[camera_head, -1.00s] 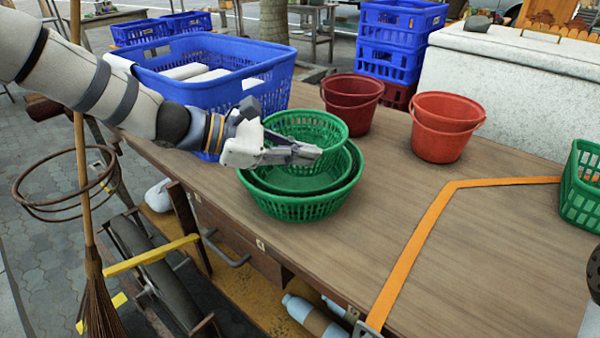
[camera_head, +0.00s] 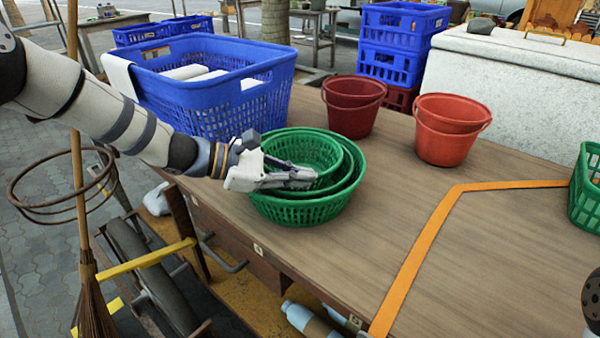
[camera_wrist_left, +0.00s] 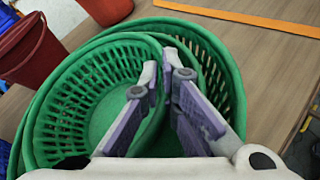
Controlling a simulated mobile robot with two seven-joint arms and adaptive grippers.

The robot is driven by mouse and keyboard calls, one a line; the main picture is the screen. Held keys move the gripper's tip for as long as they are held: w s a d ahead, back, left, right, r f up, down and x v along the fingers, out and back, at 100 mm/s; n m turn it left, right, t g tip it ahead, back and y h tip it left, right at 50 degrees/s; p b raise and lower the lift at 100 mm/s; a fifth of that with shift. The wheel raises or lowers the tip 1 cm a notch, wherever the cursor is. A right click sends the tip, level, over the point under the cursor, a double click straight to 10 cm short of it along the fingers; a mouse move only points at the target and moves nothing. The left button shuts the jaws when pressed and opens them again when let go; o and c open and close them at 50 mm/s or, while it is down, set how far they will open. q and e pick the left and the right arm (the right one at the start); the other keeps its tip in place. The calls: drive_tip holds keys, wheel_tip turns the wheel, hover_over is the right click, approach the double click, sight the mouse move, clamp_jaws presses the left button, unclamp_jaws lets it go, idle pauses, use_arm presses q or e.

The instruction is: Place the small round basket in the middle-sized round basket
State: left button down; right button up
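The small round green basket (camera_head: 300,147) sits low inside the nested green baskets, its rim slightly tilted. It also shows in the left wrist view (camera_wrist_left: 92,95). The middle-sized round basket (camera_head: 349,172) surrounds it, and the large green basket (camera_head: 310,212) is outermost, on the table. My left gripper (camera_head: 300,178) is over the near side of the baskets. In the left wrist view its two fingers (camera_wrist_left: 160,90) are close together on either side of the small basket's wall. The fingers hide part of the near rim. Whether the small basket touches the middle-sized one's bottom is hidden. My right gripper is not in view.
A blue crate (camera_head: 205,105) with white contents stands behind my left gripper. Another green basket (camera_head: 585,190) is at the right edge. The wooden table (camera_head: 400,210) is clear right of the baskets.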

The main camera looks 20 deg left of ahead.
use_arm(q)
drive_tip(key=c, duration=2.1)
unclamp_jaws()
drive_tip(key=shift+s+f, duration=0.15)
drive_tip(key=shift+f, duration=0.25)
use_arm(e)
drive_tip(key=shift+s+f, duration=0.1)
use_arm(q)
drive_tip(key=shift+r, duration=0.85)
drive_tip(key=p+v, duration=0.2)
drive_tip(key=v, duration=0.9)
drive_tip(key=shift+a+r, duration=0.15)
drive_tip(key=shift+a, duration=0.25)
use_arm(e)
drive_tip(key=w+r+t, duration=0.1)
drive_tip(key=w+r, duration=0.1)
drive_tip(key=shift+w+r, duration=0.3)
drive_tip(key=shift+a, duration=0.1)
